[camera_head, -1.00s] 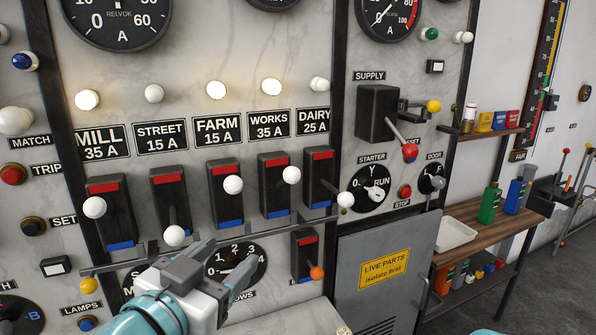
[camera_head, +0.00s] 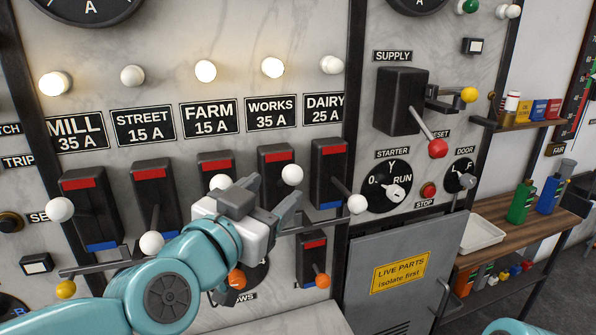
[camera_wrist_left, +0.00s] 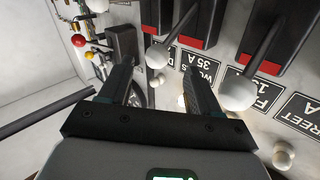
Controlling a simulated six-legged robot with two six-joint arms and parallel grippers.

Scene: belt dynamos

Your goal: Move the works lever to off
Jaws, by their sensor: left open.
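The works lever has a white ball knob (camera_head: 292,174) standing out in front of the upper part of its black switch box (camera_head: 276,165), under the WORKS 35 A label (camera_head: 271,116). The lamp above this label is lit. My left gripper (camera_head: 275,190) is open and empty, its fingers pointing at this knob from just below and left of it in the head view. In the left wrist view, which is turned over, the works knob (camera_wrist_left: 158,56) shows just past and between the fingertips. My right gripper is not in view.
The farm knob (camera_head: 221,183) is close on the left, partly behind my gripper; the dairy knob (camera_head: 357,204) is close on the right. A rail (camera_head: 320,222) runs below the levers. An orange-knobbed lever (camera_head: 322,281) sits lower. The supply lever (camera_head: 437,148) is farther right.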

